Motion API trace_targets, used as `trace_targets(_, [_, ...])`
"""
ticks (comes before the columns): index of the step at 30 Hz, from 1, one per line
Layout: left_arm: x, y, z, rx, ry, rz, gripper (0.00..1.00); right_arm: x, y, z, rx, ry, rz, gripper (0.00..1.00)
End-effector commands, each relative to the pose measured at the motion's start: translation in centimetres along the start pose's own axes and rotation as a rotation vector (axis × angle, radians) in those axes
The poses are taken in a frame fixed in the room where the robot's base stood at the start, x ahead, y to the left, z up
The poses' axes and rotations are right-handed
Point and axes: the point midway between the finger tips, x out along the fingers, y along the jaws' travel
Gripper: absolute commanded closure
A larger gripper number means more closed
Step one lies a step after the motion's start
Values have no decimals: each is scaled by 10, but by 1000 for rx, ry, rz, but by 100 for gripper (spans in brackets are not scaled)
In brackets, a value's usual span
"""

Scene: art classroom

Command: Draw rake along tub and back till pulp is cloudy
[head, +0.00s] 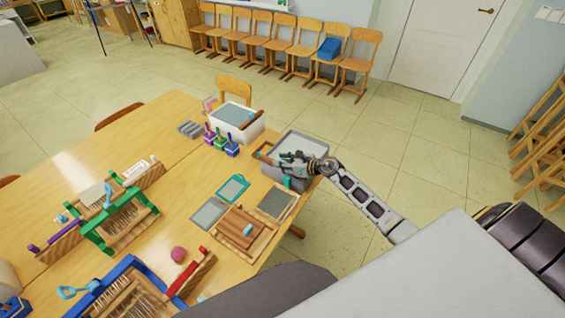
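A grey tub (318,141) stands at the table's right corner, with a flat grey surface inside. My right gripper (290,163) reaches in from the right over the tub's near part and hides some of it. Its fingers are small here, and I cannot tell whether they hold anything. A brown wooden piece (263,149) lies at the tub's left end; I cannot tell whether it is the rake. A teal piece (289,183) shows just below the gripper. A white tub (254,131) with a blue-grey surface inside stands further left. My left gripper is not in view.
Purple, green and blue handled tools (221,143) stand by the white tub. Chairs (302,50) line the far wall.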

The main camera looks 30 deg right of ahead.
Motion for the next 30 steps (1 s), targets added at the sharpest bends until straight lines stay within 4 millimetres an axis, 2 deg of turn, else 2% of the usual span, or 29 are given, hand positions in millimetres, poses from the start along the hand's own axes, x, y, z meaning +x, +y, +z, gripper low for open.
trace_targets(8, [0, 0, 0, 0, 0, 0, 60, 0, 0, 0, 0, 0, 0, 66])
trace_targets(16, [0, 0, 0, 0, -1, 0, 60, 0, 0, 0, 0, 0, 0, 100])
trace_targets(30, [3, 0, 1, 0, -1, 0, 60, 1, -3, 0, 0, -1, 0, 100])
